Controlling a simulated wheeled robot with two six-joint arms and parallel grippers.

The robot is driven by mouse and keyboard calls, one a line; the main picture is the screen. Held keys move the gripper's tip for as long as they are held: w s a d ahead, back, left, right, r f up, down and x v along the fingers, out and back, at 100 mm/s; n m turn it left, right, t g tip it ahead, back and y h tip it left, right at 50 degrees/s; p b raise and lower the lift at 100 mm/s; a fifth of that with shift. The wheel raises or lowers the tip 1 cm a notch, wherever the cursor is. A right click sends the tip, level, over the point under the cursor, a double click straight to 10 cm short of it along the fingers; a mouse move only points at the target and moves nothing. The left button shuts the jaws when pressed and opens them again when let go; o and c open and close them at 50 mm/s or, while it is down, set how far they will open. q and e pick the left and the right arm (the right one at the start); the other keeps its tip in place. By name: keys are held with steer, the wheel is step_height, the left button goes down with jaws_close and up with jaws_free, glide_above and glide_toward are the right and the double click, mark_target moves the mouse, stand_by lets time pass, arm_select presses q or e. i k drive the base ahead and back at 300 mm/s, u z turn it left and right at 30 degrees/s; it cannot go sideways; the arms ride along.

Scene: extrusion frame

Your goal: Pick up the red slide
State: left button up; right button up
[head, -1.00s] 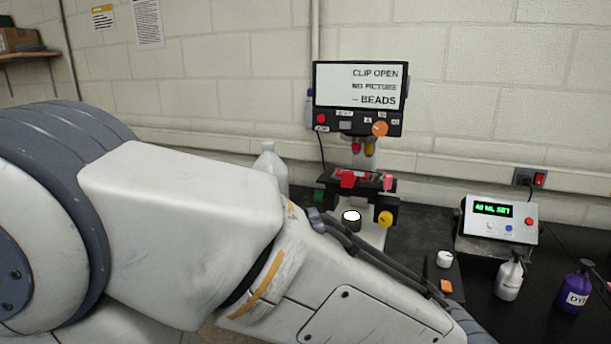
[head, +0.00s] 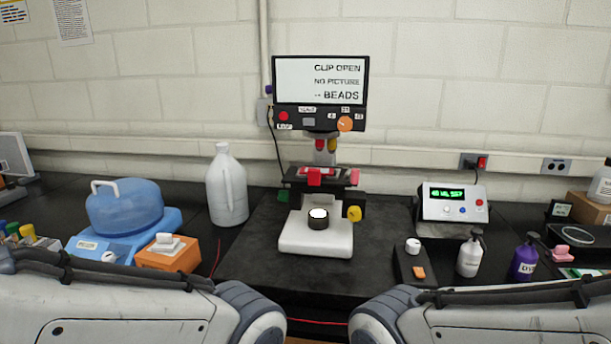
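A microscope (head: 316,235) with a screen stands on a dark mat at the middle of the bench. Its screen (head: 320,82) reads "CLIP OPEN", "NO PICTURE" and "BEADS". Red parts show on its black stage: one at the front (head: 314,178) and a smaller one at the right end (head: 354,177). A reddish flat strip (head: 322,170) lies between them; I cannot tell for certain which is the red slide. My two arms cross the bottom corners, and neither gripper is in view.
Left of the microscope are a white jug (head: 227,190), a blue lidded container (head: 126,208) and an orange box (head: 168,254). Right are a meter box (head: 452,206), a white pump bottle (head: 469,256) and a purple bottle (head: 524,260). The mat before the microscope is clear.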

mark_target(314, 174)
steer(key=k, duration=0.55)
steer(key=u, duration=0.35)
steer(key=i, duration=1.45)
steer(key=z, duration=0.55)
